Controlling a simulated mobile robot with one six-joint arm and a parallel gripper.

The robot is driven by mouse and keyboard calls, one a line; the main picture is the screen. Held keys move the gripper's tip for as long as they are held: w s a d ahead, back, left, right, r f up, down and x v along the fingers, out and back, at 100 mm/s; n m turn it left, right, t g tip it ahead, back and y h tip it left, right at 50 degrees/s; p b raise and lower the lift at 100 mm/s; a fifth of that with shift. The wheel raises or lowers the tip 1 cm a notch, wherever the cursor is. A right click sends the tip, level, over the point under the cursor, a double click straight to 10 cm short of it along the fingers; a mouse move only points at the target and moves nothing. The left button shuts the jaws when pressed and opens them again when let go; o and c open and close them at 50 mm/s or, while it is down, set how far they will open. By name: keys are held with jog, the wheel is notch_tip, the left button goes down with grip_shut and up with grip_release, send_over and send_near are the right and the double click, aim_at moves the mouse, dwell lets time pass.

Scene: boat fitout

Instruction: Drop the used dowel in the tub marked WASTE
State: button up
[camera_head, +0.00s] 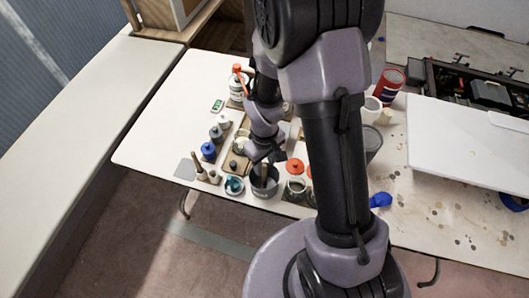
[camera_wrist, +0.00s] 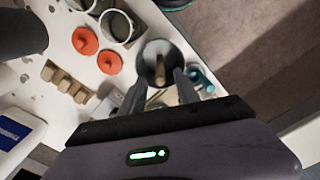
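A dark grey tub (camera_head: 264,188) stands near the front edge of the white table. It also shows in the wrist view (camera_wrist: 149,52), where I see into its round mouth; no WASTE lettering is readable. A wooden dowel (camera_wrist: 158,72) shows in line with the tub's mouth, its lower end seemingly inside. My gripper (camera_wrist: 161,77) is open, its two fingers apart on either side of the dowel with gaps showing. In the head view my gripper (camera_head: 266,158) hangs just above the tub, partly hidden by my wrist.
Blue (camera_head: 208,151) and grey bottles stand behind. A red can (camera_head: 389,82) and a white panel (camera_head: 468,145) are further right.

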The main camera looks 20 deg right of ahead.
notch_tip(320, 180, up, 17)
jog(key=p, duration=0.5)
jog(key=shift+f, duration=0.15)
jog(key=s+a+r+m+t+y+b, duration=0.1)
jog(key=s+a+r+m+t+b, duration=0.1)
jog(key=s+b, duration=0.4)
jog(key=s+a+r+m+t+y+b, duration=0.1)
jog(key=s+a+r+m+t+b, duration=0.1)
jog(key=s+m+b, duration=0.4)
notch_tip(320, 180, up, 2)
jog(key=shift+s+r+m+t, duration=0.1)
jog(key=shift+s+m+t, duration=0.35)
jog(key=shift+t, duration=0.45)
jog(key=shift+w, duration=0.1)
